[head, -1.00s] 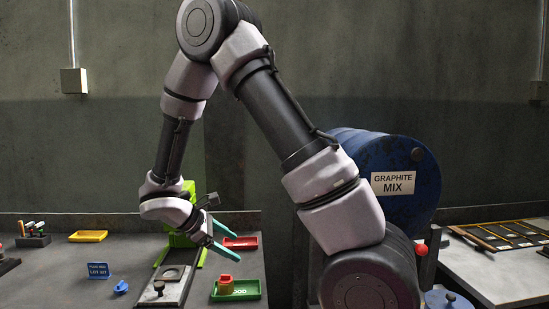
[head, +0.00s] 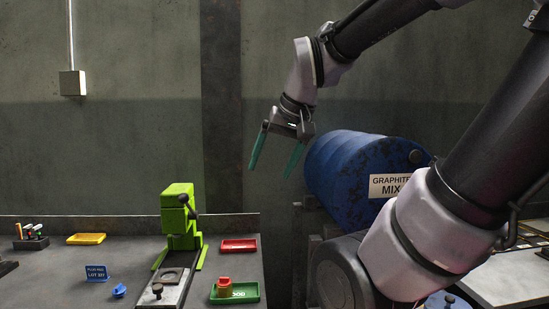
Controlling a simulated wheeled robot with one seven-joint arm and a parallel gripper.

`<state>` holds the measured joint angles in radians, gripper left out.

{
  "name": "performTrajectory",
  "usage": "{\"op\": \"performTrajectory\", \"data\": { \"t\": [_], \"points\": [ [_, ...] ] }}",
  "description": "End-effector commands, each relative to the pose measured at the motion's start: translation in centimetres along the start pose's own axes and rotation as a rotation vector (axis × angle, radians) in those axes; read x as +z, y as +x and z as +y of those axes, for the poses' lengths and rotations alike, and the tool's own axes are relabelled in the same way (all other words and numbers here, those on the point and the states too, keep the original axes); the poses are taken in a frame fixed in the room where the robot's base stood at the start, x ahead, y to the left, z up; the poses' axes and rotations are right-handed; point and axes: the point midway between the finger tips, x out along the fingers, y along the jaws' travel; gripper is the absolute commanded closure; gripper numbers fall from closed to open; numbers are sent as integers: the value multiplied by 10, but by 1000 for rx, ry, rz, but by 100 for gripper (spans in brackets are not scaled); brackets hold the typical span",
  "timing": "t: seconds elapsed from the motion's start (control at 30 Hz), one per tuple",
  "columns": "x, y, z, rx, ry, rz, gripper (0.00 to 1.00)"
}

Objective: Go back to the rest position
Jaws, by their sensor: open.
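My gripper (head: 273,168) is raised in the air, to the upper right of the left bench, in front of the back wall and just left of the blue drum. Its two teal fingers point down and stand apart, with nothing between them. My arm reaches in from the right side of the picture. The green press (head: 181,215) stands on the left bench, clear of the gripper. Its dark lever shows on its right side. A grey base plate with a black knob (head: 157,289) lies in front of it.
A green tray (head: 250,291) holds a small red and brown piece (head: 224,288). A red tray (head: 239,250), a yellow tray (head: 86,239), a blue sign (head: 97,273) and a small blue piece (head: 119,290) sit on the bench.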

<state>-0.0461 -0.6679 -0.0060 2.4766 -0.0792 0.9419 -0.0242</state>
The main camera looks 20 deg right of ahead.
Motion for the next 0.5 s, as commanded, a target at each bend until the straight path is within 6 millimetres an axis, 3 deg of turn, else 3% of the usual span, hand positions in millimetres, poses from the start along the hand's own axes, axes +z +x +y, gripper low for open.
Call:
{"op": "performTrajectory", "data": {
  "t": [0.17, 0.5],
  "points": [
    [2, -17, -1, -48, 84, 72, 15],
    [2, -18, -2, -53, 91, 78, 15]
  ]
}}
